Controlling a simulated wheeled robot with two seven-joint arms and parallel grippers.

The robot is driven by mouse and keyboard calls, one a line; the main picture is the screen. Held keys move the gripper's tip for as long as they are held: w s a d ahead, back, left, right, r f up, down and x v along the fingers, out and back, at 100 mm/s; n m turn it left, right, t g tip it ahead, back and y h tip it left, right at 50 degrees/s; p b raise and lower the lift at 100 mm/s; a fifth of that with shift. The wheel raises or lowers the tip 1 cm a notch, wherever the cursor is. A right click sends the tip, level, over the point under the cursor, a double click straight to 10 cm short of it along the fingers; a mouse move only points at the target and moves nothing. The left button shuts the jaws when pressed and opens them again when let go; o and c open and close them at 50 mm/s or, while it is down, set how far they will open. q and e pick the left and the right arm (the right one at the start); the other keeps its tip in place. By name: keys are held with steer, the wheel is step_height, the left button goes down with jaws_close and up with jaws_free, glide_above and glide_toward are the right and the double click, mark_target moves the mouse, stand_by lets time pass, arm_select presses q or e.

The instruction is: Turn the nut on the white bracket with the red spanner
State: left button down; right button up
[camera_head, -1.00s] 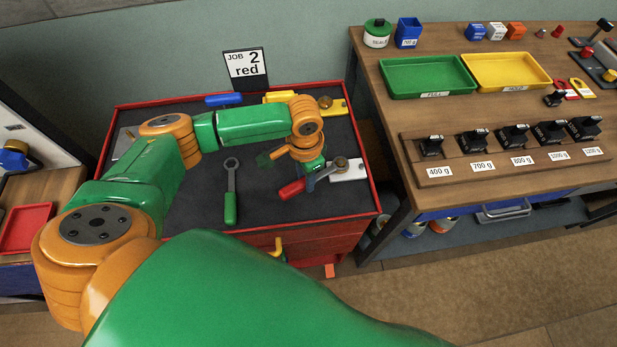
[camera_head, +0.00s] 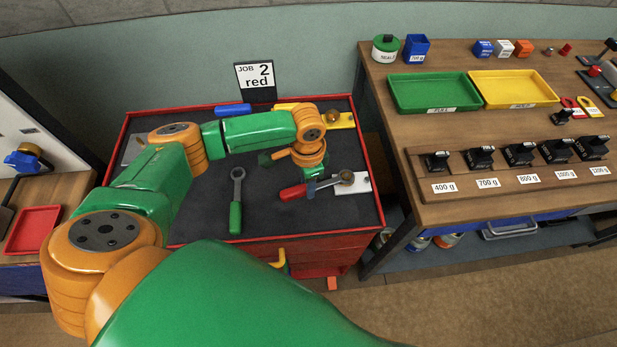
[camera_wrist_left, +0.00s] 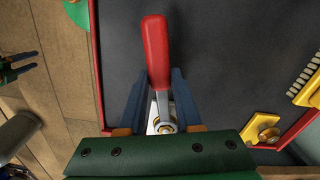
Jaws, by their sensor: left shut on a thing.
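My left gripper (camera_wrist_left: 158,100) is shut on the red spanner, across its steel shaft just below the red handle (camera_wrist_left: 155,50). In the head view the spanner's red handle (camera_head: 293,192) points left and its steel head points right. The head meets the brass nut (camera_head: 346,177) on the white bracket (camera_head: 362,184). The nut (camera_wrist_left: 166,126) also shows in the wrist view at the spanner's head; I cannot tell how fully the head surrounds it. My right gripper (camera_wrist_left: 28,64) shows only at the left edge of the wrist view, with two blue fingers apart.
A green-handled spanner (camera_head: 236,205) lies mid-tray on the dark surface. A blue handle (camera_head: 233,109) and a yellow bracket (camera_head: 342,121) are at the far side. A red rim (camera_head: 377,205) borders the top. A sign (camera_head: 254,78) reads "JOB 2 red". A wooden bench (camera_head: 440,205) stands right.

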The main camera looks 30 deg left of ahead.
arm_select(q)
steer(key=shift+w+a+m, duration=0.55)
steer(key=shift+m, duration=0.35)
steer(key=shift+w+a+m, duration=0.5)
steer(key=shift+w+m, duration=0.15)
steer(key=shift+m, duration=0.25)
